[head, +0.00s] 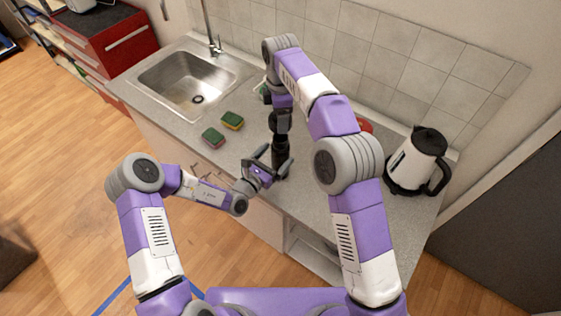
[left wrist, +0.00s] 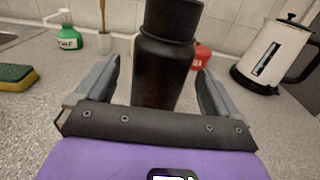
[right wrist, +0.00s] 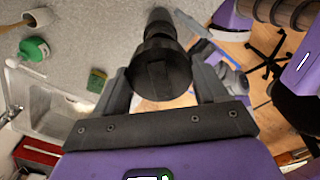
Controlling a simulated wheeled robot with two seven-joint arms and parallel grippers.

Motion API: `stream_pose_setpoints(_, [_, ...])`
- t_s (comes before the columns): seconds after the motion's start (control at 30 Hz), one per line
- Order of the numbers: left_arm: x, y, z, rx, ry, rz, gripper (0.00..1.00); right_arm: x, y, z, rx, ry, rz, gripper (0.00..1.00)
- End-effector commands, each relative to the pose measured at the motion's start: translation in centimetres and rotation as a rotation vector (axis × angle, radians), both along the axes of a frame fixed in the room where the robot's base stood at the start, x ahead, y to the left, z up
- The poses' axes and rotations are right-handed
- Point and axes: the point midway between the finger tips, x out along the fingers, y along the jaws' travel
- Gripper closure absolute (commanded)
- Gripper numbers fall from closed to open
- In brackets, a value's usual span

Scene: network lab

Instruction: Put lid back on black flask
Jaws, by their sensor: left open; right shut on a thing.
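The black flask (left wrist: 163,72) stands upright on the grey counter. It is between the spread fingers of my open left gripper (head: 272,161), which reach either side of its body. My right gripper (head: 280,136) comes down from above and is shut on the black lid (right wrist: 162,72). The lid also shows at the top of the left wrist view (left wrist: 173,18), over the flask's top. I cannot tell whether the lid is seated or just above the neck. In the right wrist view the flask (right wrist: 160,24) is partly hidden behind the lid.
A white and black kettle (head: 417,160) stands right on the counter. A red object (left wrist: 201,56) is behind the flask. Two sponges (head: 232,120) lie left, near the sink (head: 190,80). A green bottle (left wrist: 67,36) and brush (left wrist: 103,40) stand near the tiled wall.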

Motion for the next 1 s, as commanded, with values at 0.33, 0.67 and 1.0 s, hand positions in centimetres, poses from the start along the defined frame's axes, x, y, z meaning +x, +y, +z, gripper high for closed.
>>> stream_pose_setpoints(0.33, [3.5, -2.5, 0.0, 0.0, 0.0, 0.0, 0.05, 0.0, 0.0, 0.0, 0.0, 0.0, 0.0, 0.57])
stream_pose_setpoints(0.67, [3.8, -2.8, 0.0, 0.0, 0.001, 0.0, 0.05, 0.0, 0.0, 0.0, 0.0, 0.0, 0.0, 0.57])
stream_pose_setpoints(1.0, [3.7, -2.7, 0.0, 0.001, 0.001, 0.0, 0.51, 0.0, 0.0, 0.0, 0.0, 0.0, 0.0, 0.57])
